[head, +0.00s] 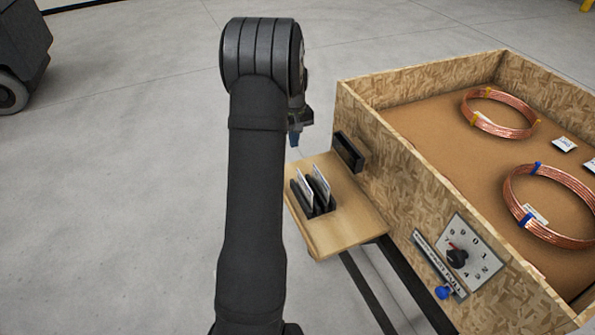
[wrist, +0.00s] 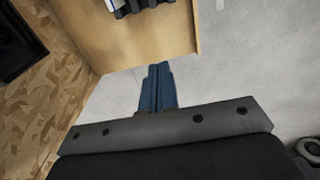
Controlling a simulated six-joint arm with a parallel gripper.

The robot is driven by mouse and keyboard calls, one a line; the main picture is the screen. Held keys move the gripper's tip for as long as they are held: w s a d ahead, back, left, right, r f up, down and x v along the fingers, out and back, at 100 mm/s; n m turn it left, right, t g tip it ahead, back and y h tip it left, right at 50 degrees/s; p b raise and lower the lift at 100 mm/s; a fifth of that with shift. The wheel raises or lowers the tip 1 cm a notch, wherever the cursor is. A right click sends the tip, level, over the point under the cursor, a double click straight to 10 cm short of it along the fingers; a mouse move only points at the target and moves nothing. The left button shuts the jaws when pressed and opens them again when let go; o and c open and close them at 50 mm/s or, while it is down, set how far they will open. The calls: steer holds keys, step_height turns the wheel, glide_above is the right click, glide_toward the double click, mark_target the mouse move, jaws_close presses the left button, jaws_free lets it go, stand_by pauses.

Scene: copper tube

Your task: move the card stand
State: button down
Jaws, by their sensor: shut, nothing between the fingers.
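The card stand (head: 322,208) is a small black holder with white cards (head: 320,184) upright in its slots. It sits on a light wooden shelf (head: 345,228) beside the crate. Part of it shows at the top edge of the wrist view (wrist: 143,6), cut off by the frame. My gripper (head: 294,139) is beyond the far end of the shelf in the head view, apart from the stand. In the wrist view its blue fingers (wrist: 157,75) are together with nothing between them, over the floor just off the shelf's edge.
A chipboard crate (head: 400,165) stands right of the shelf, holding copper coils (head: 500,112) and small white packets. A black holder (head: 348,152) is on its outer wall above the shelf. A dial (head: 458,257) and a blue knob (head: 444,292) are on its front wall. Open floor lies left.

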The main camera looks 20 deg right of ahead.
step_height(320, 180, down, 11)
steer(key=shift+w+a+f, duration=0.15)
steer(key=shift+s, duration=1.95)
steer(key=s, duration=1.1)
steer(key=shift+s, duration=0.25)
steer(key=shift+w, duration=0.1)
